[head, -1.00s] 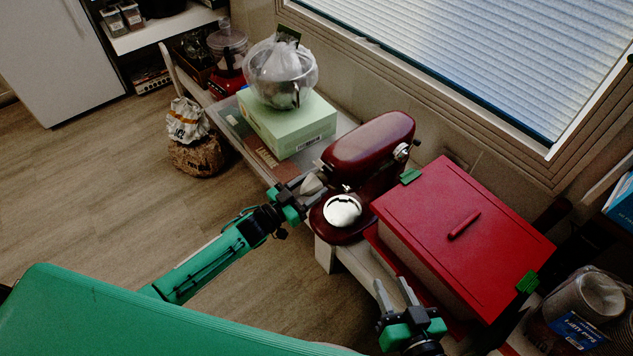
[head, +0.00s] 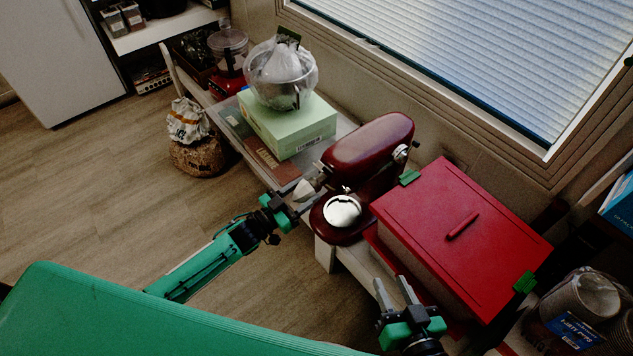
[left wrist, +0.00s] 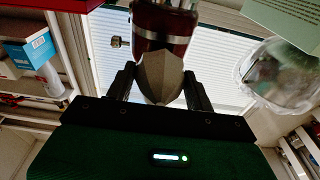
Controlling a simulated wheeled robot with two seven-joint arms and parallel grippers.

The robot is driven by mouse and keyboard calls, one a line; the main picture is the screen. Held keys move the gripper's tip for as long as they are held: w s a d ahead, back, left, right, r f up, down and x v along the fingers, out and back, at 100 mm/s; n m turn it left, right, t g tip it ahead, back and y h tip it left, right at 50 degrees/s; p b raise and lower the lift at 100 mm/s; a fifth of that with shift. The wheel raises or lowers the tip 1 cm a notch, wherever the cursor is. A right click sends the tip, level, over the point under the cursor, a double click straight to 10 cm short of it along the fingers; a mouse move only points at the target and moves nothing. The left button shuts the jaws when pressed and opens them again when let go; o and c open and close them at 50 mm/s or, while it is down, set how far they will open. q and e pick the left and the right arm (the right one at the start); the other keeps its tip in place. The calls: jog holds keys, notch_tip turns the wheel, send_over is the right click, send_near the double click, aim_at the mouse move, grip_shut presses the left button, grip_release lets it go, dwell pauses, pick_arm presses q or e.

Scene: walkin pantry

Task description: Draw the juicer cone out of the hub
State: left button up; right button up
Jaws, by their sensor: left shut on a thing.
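The juicer cone (head: 303,190) is a pale, pointed piece in front of the nose of the dark red stand mixer (head: 368,146). My left gripper (head: 296,196) is shut on the cone. In the left wrist view the cone (left wrist: 160,76) sits between the two fingers, its point towards the camera, with the mixer's red head and silver band (left wrist: 165,36) behind it. The hub is mostly hidden behind the cone, and I cannot tell whether the two still touch. My right gripper (head: 393,287) is open and empty in front of the red box.
A large red box (head: 480,225) stands right of the mixer. A pale green box (head: 290,125) with a wrapped bowl (head: 281,75) on it stands to the left on the bench. The floor (head: 110,185) left of my left arm is clear.

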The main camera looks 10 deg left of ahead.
pick_arm(q)
jog(key=shift+r+p+v, duration=0.1)
jog(key=shift+p+v, duration=0.3)
jog(key=shift+v, duration=0.7)
jog(key=shift+r+p+v, duration=0.15)
jog(key=shift+p+v, duration=0.25)
jog(key=shift+v, duration=0.65)
jog(key=shift+s, duration=0.1)
